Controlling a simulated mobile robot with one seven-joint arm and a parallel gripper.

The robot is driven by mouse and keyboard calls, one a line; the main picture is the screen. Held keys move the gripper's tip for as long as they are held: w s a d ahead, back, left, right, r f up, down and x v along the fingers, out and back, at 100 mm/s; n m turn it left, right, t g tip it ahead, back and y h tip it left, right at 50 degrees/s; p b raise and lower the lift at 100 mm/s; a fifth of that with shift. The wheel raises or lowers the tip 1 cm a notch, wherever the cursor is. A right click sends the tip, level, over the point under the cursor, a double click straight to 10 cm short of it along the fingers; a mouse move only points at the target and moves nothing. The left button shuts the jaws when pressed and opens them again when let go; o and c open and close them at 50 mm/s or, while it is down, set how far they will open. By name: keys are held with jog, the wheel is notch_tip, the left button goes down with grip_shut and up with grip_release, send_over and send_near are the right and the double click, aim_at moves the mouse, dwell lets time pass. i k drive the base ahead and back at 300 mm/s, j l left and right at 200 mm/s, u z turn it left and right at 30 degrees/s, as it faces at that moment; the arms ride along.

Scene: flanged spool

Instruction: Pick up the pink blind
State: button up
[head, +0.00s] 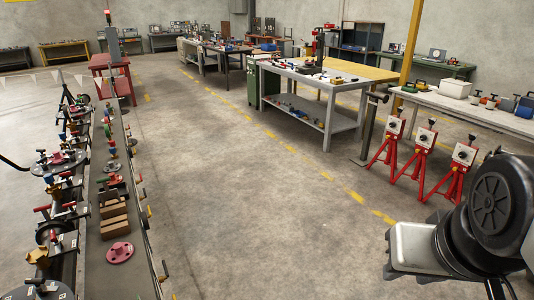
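A pink round disc with a small raised middle (119,252), which looks like the pink blind, lies flat near the front end of the long narrow bench on the left. It is apart from the stacked brown blocks (113,222) just behind it. Part of my arm shows at the lower right, far across the floor from the disc. My gripper's fingers cannot be made out, so I cannot see whether it holds anything.
The left bench (130,275) is crowded with valves, flanges and colored handles along its left side. Red stands (422,150) are at the right, before a long table (480,112). A grey workbench (330,100) stands further back. The middle concrete floor is clear.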

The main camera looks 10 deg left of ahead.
aim_at(120, 253)
jog(key=i+l+u, duration=0.45)
jog(key=i+l, duration=0.45)
jog(key=i+j+u, duration=0.1)
jog(key=i+u, duration=0.4)
jog(key=i, duration=0.2)
jog(key=i+l+u, duration=0.15)
jog(key=i+u, duration=0.3)
jog(key=i, duration=0.25)
jog(key=i+u, duration=0.2)
jog(key=u, duration=0.2)
jog(key=i+u, duration=0.2)
jog(key=u, duration=0.2)
jog(key=i+u, duration=0.2)
jog(key=u, duration=0.2)
jog(key=i+l+u, duration=0.15)
jog(key=u, duration=0.25)
jog(key=i+u, duration=0.2)
jog(key=u, duration=0.25)
jog(key=i+u, duration=0.15)
jog(key=u, duration=0.25)
jog(key=i+l+u, duration=0.15)
jog(key=u, duration=0.3)
